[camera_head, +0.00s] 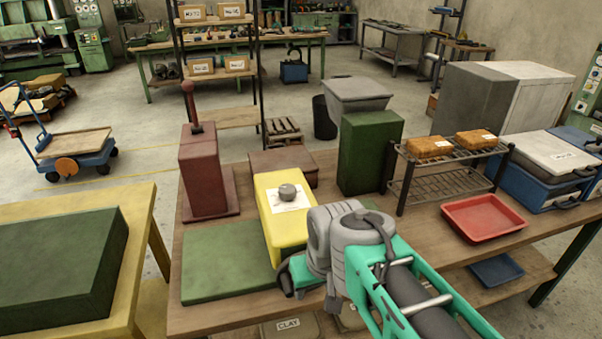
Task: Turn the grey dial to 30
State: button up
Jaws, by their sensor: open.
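The grey dial (287,192) is a small round knob on a white, marked plate on top of the yellow box (266,218). The marks on the plate are too small to read, so I cannot tell the dial's setting. My arm reaches in from the lower right. My gripper (289,277) shows only in part, at the arm's left end beside the front of the yellow box. It is open, below and apart from the dial. My grey wrist joints hide part of the box's right side, and the fingertips are not clear.
A green mat (225,262) lies left of the yellow box. A tall red block with a lever (203,170) stands behind it. A green block (368,152), a wire rack (450,170) with brown blocks and a red tray (484,217) stand to the right.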

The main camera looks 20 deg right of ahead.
jog(key=o, duration=0.3)
jog(key=w+r+p, duration=0.1)
jog(key=w+r, duration=0.2)
jog(key=w, duration=0.2)
jog(key=w+r+n+p, duration=0.1)
jog(key=w+r, duration=0.3)
jog(key=w, duration=0.1)
jog(key=w+r+n+p, duration=0.1)
jog(key=w+r, duration=0.2)
jog(key=w, duration=0.2)
jog(key=shift+w+d+r+t+y, duration=0.15)
jog(key=shift+d+r+t+y, duration=0.15)
jog(key=shift+r+y, duration=0.1)
jog(key=n+p, duration=0.1)
jog(key=p, duration=0.1)
send_near(288, 188)
jog(key=f, duration=0.1)
jog(key=shift+t, duration=0.3)
jog(key=x, duration=0.8)
jog(key=shift+a+p, duration=0.1)
jog(key=shift+p, duration=0.2)
jog(key=shift+c, duration=0.5)
jog(key=c, duration=1.3)
